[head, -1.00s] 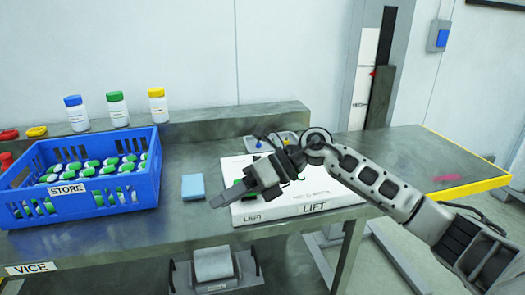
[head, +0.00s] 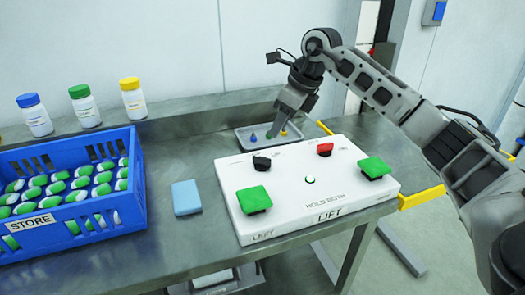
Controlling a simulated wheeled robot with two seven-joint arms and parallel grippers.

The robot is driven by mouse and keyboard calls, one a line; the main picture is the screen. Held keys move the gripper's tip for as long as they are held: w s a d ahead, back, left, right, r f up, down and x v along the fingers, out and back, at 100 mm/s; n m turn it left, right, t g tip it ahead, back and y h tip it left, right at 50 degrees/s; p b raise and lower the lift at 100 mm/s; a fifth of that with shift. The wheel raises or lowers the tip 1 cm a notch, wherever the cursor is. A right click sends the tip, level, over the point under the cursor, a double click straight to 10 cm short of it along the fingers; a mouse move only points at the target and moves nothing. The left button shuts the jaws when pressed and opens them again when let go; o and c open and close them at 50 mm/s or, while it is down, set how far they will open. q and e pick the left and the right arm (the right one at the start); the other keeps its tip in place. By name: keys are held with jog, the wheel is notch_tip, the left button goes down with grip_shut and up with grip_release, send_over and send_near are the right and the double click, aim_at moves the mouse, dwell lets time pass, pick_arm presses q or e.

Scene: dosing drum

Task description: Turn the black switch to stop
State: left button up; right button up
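The black switch (head: 262,163) is a small knob at the back left of the white control box (head: 290,215). Labels stand beside it, too small to read surely, so I cannot tell its setting. My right gripper (head: 281,110) hangs above and behind the box, over the grey tray, clear of the switch. Its fingers are seen edge-on, and I cannot tell whether they are apart. My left gripper is out of view.
The box also bears a red switch (head: 324,149), a left green button (head: 254,200), a right green button (head: 374,168) and a small white button (head: 310,180). A blue sponge-like block (head: 186,197), a blue crate (head: 72,228) and the grey tray (head: 248,142) stand around it.

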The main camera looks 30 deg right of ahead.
aim_at(262, 157)
jog(key=p+x, duration=0.1)
jog(key=x, duration=1)
jog(key=shift+f, duration=0.1)
grip_shut()
